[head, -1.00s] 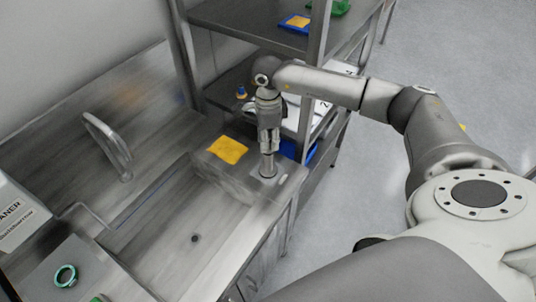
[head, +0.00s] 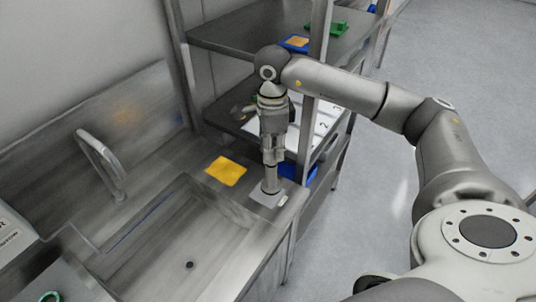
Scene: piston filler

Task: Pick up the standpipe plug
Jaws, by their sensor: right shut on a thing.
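The standpipe plug (head: 270,182) is a grey metal cylinder at the right end of the sink counter. It is upright over a small light grey square (head: 264,199). My right gripper (head: 270,161) points straight down and is shut on the plug's upper part, which the fingers partly hide. I cannot tell whether the plug's lower end touches the counter or hangs just above it. My left gripper is not in view.
A yellow cloth (head: 226,171) lies left of the plug. The sink basin (head: 190,240) is empty, with a tap (head: 100,163) behind it. A metal shelf rack (head: 240,45) stands close behind my right arm. A small white object (head: 288,197) lies right of the plug.

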